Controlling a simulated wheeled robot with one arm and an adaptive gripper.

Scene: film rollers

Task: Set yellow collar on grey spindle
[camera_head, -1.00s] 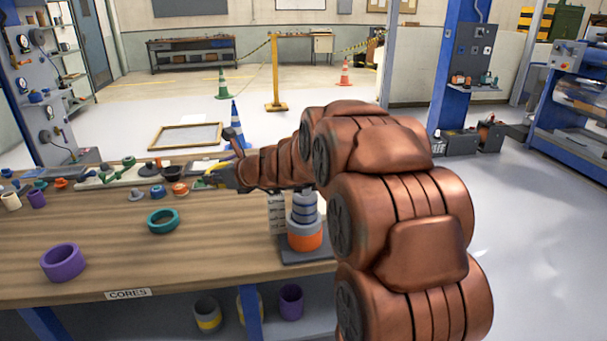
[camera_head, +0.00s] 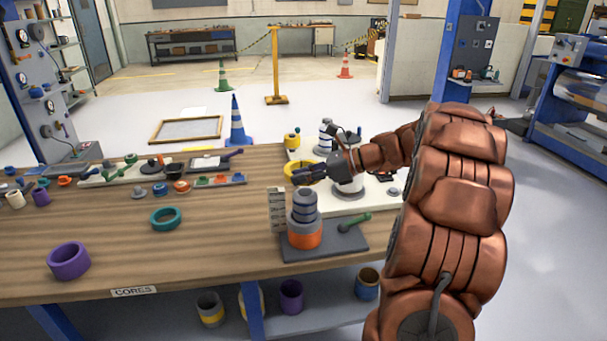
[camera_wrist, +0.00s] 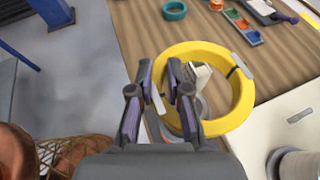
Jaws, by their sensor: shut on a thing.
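A yellow collar (camera_head: 288,170) is held in my gripper (camera_head: 310,173) above the back right of the bench. In the wrist view the collar (camera_wrist: 243,92) is a wide ring with dark marks, and the fingers of my gripper (camera_wrist: 172,88) are shut on its left side. A grey stepped post (camera_head: 305,203) with an orange band stands upright on a dark plate, in front of and below the collar. A pale grey round piece (camera_head: 348,188) on a white board is partly hidden by my gripper. I cannot tell for sure which is the grey spindle.
A dark plate (camera_head: 290,250) carries a green handle (camera_head: 354,221). A teal ring (camera_head: 165,219) and purple ring (camera_head: 68,260) lie on the left bench, with clear wood between.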

